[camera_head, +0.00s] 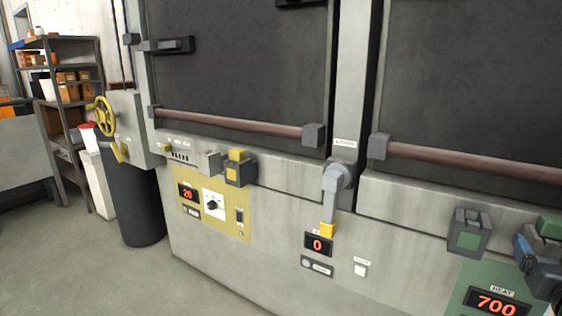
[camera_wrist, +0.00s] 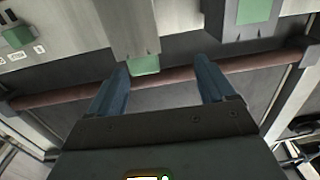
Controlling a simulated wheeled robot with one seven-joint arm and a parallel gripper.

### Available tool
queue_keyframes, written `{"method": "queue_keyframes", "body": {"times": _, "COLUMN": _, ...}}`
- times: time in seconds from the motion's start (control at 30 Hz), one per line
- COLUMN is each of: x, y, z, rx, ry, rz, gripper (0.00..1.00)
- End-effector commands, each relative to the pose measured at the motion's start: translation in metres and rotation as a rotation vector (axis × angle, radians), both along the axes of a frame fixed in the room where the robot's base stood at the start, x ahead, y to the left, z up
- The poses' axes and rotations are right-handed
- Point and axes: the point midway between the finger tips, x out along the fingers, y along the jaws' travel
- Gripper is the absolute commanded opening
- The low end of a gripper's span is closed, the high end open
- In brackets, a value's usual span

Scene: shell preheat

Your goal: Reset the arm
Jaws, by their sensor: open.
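My gripper (camera_head: 524,246) shows at the right edge of the head view, its blue fingers near a green-topped block (camera_head: 549,227) above the green heat panel. In the wrist view my gripper (camera_wrist: 163,72) is open, with its two blue fingers spread apart. A grey lever with a green end (camera_wrist: 145,65) appears between the fingers, nearer the left one. I cannot tell whether it touches a finger or lies beyond them. Most of my arm is out of the head view.
A grey housing with a green square (camera_head: 470,240) stands left of my gripper. A reddish bar (camera_head: 480,166) runs along the right door. A grey handle with a yellow end (camera_head: 330,200) hangs at the middle. Open floor (camera_head: 90,270) lies at the left.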

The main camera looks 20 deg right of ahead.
Motion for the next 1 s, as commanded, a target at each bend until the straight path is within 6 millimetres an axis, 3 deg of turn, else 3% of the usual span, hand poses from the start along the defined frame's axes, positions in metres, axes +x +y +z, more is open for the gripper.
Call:
{"method": "queue_keyframes", "body": {"times": 0.1, "x": -0.003, "y": 0.051, "z": -0.034, "rx": 0.016, "ry": 0.034, "rz": 0.088, "gripper": 0.82}}
{"method": "queue_keyframes", "body": {"times": 0.27, "x": -0.021, "y": 0.124, "z": -0.072, "rx": 0.027, "ry": 0.073, "rz": 0.216, "gripper": 0.82}}
{"method": "queue_keyframes", "body": {"times": 0.5, "x": -0.069, "y": 0.220, "z": -0.106, "rx": 0.050, "ry": 0.122, "rz": 0.402, "gripper": 0.82}}
{"method": "queue_keyframes", "body": {"times": 0.8, "x": -0.156, "y": 0.307, "z": -0.116, "rx": 0.082, "ry": 0.181, "rz": 0.614, "gripper": 0.82}}
{"method": "queue_keyframes", "body": {"times": 1.0, "x": -0.212, "y": 0.341, "z": -0.106, "rx": 0.104, "ry": 0.218, "rz": 0.732, "gripper": 0.82}}
